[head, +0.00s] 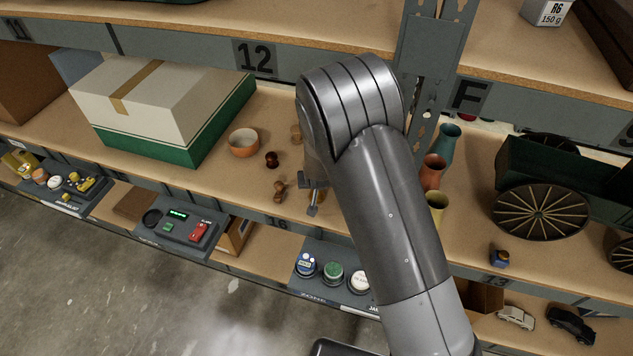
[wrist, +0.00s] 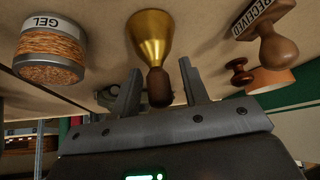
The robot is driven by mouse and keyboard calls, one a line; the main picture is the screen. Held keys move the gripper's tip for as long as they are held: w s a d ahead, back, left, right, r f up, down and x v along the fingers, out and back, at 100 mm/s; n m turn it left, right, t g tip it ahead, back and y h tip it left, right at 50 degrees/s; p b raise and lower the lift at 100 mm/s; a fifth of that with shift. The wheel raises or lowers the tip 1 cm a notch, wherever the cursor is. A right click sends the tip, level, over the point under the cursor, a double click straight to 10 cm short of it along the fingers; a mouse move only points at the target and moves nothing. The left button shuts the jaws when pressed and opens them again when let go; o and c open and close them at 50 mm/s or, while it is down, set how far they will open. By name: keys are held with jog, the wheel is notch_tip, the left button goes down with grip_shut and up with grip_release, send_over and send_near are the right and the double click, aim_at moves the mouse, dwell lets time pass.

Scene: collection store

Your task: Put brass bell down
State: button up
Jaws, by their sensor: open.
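The brass bell (wrist: 150,38) shows in the wrist view, with its golden flared body at the top of the picture. Its dark wooden handle (wrist: 159,90) points towards my gripper. My gripper (wrist: 160,72) is open, with one finger on each side of the handle and a visible gap to each. The bell's mouth is towards the shelf board; I cannot tell whether its rim touches it. In the head view my gripper (head: 313,200) is low over the shelf and mostly hidden by my arm. I cannot make out the bell there.
In the wrist view a GEL jar (wrist: 48,48) is left of the bell, and a RECEIVED stamp (wrist: 272,38) is right of it. In the head view a terracotta bowl (head: 244,143) and a large box (head: 160,105) stand left. Coloured vases (head: 434,172) stand right.

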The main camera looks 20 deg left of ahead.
jog(key=v, duration=1.2)
jog(key=shift+r, duration=0.15)
jog(key=shift+a, duration=0.1)
